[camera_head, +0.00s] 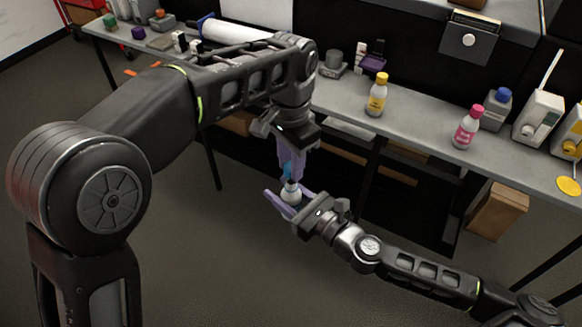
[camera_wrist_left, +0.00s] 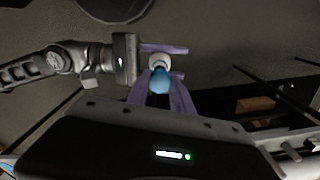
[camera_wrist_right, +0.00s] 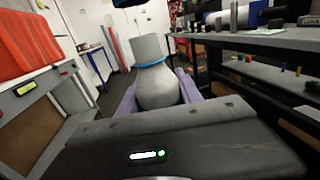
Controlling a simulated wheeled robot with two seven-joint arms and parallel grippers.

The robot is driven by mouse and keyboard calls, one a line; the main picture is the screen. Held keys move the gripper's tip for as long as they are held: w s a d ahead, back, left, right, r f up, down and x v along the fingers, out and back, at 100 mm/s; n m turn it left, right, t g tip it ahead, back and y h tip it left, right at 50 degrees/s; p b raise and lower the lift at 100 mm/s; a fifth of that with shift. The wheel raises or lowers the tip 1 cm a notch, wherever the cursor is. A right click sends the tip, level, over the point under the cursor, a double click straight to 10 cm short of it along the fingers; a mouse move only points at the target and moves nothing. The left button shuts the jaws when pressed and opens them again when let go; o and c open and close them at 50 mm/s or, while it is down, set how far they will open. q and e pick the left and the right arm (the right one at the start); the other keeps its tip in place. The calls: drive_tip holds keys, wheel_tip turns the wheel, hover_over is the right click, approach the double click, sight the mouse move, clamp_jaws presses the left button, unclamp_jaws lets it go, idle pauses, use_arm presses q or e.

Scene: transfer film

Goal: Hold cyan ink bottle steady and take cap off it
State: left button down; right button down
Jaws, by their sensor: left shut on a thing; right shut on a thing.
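The ink bottle (camera_head: 290,193) is white with a cyan ring, roughly upright between the purple fingers of my right gripper (camera_head: 283,203). In the right wrist view the bottle body (camera_wrist_right: 157,88) fills the space between my fingers and its pale neck (camera_wrist_right: 149,48) is bare. A dark blue thing, likely the underside of the cap, shows at that view's top edge, with a gap above the neck. My left gripper (camera_head: 289,163) points down from above, shut on the blue cap (camera_head: 287,171). The cap (camera_wrist_left: 160,82) hides much of the bottle in the left wrist view.
A grey bench (camera_head: 420,130) runs behind my grippers. On it stand a yellow bottle (camera_head: 377,95), a magenta bottle (camera_head: 467,128) and a grey bottle with a blue cap (camera_head: 496,110). A cardboard box (camera_head: 497,211) is under it. The floor in front is clear.

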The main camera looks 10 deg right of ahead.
use_arm(q)
wheel_tip(320, 180, up, 2)
drive_tip(key=shift+r, duration=0.1)
idle(0.4)
